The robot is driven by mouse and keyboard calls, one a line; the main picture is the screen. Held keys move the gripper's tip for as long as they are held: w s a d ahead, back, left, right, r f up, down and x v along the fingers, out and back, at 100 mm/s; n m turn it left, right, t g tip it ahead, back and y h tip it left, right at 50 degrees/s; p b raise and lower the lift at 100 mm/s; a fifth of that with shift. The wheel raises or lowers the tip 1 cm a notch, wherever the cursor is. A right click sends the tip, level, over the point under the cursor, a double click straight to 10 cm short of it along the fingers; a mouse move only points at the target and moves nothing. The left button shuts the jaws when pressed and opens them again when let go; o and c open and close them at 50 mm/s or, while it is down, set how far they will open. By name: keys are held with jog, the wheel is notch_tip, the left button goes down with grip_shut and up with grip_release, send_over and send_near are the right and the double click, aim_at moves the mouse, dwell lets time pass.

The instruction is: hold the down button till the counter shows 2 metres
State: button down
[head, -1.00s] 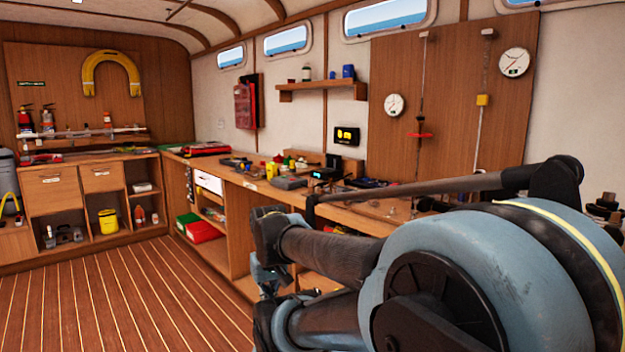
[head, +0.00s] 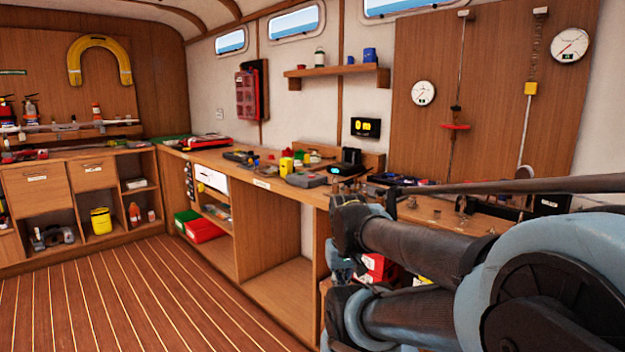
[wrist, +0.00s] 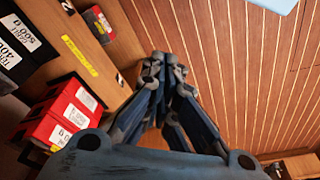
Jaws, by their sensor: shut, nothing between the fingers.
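I cannot make out a down button. My gripper (wrist: 165,60) is shut and empty in the wrist view, above the plank floor and apart from the boxes at left. In the head view my arm covers the right part of the bench.
The wooden bench (head: 262,183) runs along the wall, with several tools on it. A wooden panel (head: 425,55) carries gauges and hanging lines. Red labelled boxes (wrist: 75,100) lie near my gripper. The plank floor (head: 170,300) is clear at left.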

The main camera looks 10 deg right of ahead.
notch_tip(320, 180, up, 2)
notch_tip(320, 180, up, 28)
jog(key=m+t+y, duration=0.2)
jog(key=m+t, duration=0.5)
send_over(311, 176)
jog(key=w+d, duration=0.1)
jog(key=shift+w+d+f, duration=0.1)
jog(key=shift+w, duration=0.05)
jog(key=shift+f, duration=4.4)
jog(key=shift+f, duration=0.1)
jog(key=shift+f, duration=0.25)
jog(key=shift+f, duration=0.45)
